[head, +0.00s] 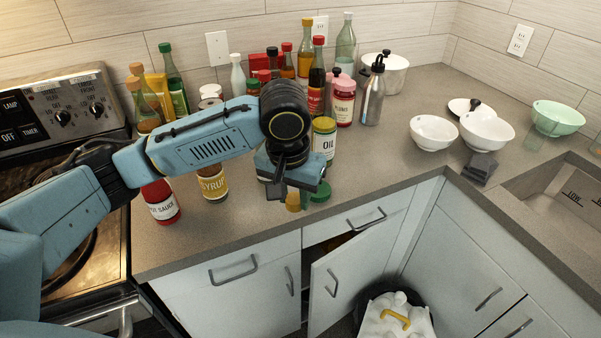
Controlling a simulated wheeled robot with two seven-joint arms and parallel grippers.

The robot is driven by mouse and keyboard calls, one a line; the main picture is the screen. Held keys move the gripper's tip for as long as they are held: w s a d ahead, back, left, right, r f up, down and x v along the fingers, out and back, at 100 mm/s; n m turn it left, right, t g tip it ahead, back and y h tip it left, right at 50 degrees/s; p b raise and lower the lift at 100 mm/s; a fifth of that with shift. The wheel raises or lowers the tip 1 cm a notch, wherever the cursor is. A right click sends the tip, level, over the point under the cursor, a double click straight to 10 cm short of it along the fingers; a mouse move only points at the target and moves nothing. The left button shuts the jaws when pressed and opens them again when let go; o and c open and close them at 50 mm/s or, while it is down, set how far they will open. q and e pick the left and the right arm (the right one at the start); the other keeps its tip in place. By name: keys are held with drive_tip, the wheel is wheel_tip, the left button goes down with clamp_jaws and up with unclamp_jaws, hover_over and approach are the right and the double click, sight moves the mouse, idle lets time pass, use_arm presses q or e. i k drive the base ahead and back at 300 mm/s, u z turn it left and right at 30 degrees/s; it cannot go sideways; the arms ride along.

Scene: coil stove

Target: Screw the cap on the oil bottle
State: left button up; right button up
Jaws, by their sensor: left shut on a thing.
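The oil bottle (324,140) stands upright on the counter, just behind and right of my left gripper. It has a yellow-green top and an "OIL" label. My left gripper (292,190) points down near the counter's front edge and is shut. A green cap (320,193) shows at its right side, against the fingers and apart from the bottle. The gripper body partly hides the cap and the grip on it. My right gripper is not in view.
A yellow cap (293,201) is close by the fingers. The syrup bottle (213,184) and a red sauce bottle (160,202) stand to the left. Several bottles crowd the back. White bowls (434,133) stand right. A cabinet door (345,280) below is ajar. The middle right counter is clear.

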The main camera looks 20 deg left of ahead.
sight(324, 125)
drive_tip(key=k, duration=0.5)
drive_tip(key=z, duration=1)
drive_tip(key=i, duration=1)
drive_tip(key=u, duration=3.25)
